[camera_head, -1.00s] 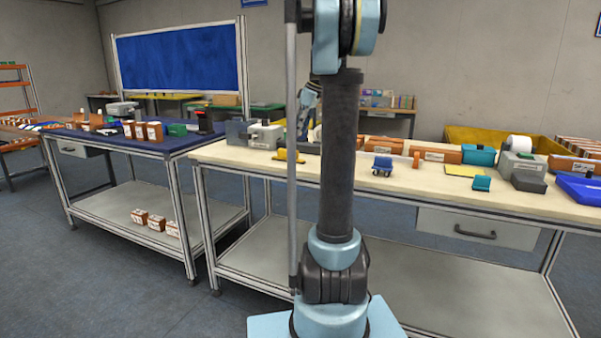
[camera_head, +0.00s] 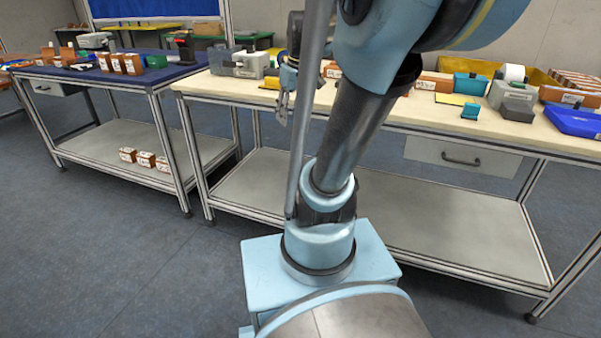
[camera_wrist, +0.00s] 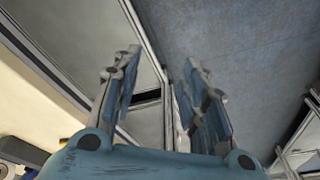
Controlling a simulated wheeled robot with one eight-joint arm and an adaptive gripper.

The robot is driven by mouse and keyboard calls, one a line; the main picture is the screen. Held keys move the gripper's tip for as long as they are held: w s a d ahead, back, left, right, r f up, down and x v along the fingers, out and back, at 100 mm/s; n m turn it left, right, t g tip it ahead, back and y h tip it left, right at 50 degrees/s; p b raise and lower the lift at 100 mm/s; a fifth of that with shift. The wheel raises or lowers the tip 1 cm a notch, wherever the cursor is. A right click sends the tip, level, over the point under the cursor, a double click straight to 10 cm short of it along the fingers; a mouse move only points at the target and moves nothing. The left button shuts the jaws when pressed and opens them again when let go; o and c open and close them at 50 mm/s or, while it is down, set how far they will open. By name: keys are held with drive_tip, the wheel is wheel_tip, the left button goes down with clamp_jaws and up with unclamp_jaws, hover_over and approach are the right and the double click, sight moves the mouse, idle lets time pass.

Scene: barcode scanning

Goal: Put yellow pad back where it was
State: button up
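A flat yellow pad (camera_head: 455,99) lies on the pale workbench top (camera_head: 400,110), right of my arm in the head view. A teal block (camera_head: 471,111) is at its right front. Another small yellow piece (camera_head: 271,83) is on the same bench near its left end; its shape is partly hidden by my arm. My gripper (camera_head: 284,108) hangs at the bench's front edge, well left of the pad. In the wrist view my gripper (camera_wrist: 160,62) has its two fingers apart, with nothing between them but floor and bench frame. The pad does not show in the wrist view.
A grey device (camera_head: 238,63) stands at the bench's left end. A grey machine with a white roll (camera_head: 513,74) and a blue tray (camera_head: 575,121) are at the right. A blue-topped table (camera_head: 95,70) with brown boxes stands left. The floor in front is clear.

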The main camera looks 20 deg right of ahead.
drive_tip(key=s+f+m+h, duration=0.1)
drive_tip(key=s+f+m, duration=0.2)
drive_tip(key=s+f, duration=1)
drive_tip(key=shift+f+m, duration=0.2)
drive_tip(key=shift+m, duration=0.2)
idle(0.4)
